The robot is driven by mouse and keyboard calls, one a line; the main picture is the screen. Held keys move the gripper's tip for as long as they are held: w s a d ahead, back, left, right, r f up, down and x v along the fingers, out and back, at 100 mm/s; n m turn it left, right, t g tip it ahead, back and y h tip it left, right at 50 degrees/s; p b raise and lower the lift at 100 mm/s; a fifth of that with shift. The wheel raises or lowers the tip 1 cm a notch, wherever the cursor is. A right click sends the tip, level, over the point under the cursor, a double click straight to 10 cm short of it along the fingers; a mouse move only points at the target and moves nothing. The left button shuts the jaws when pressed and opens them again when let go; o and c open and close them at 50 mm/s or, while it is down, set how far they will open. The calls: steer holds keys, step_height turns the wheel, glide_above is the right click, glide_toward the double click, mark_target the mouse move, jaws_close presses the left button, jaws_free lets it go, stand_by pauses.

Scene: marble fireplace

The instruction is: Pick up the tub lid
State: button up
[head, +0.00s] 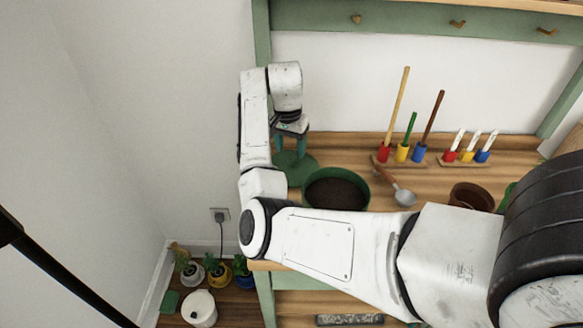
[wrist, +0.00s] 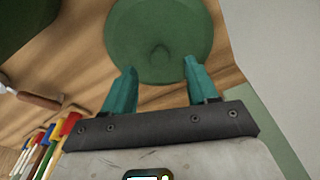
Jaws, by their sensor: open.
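The tub lid (head: 306,163) is a round dark-green disc with a small raised knob at its middle. It lies flat on the wooden bench at the left end, and fills the upper middle of the wrist view (wrist: 160,18). My gripper (head: 291,146) is above the lid, pointing down, with its teal fingers apart. In the wrist view my gripper (wrist: 160,72) is open and empty, and the knob shows just beyond the gap between the fingertips. I cannot tell the exact height of the fingertips above the lid.
A green tub (head: 308,203) of dark soil stands right beside the lid. A trowel (head: 404,197) lies right of it. Colour-based sticks (head: 403,152) stand in racks behind, and a brown pot (head: 457,198) is further right. The bench's green upright (head: 262,45) and wall are close on the left.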

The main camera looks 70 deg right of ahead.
mark_target(292, 158)
steer(key=f, duration=0.4)
steer(key=shift+d+f, duration=0.2)
steer(key=shift+d, duration=0.2)
jaws_close()
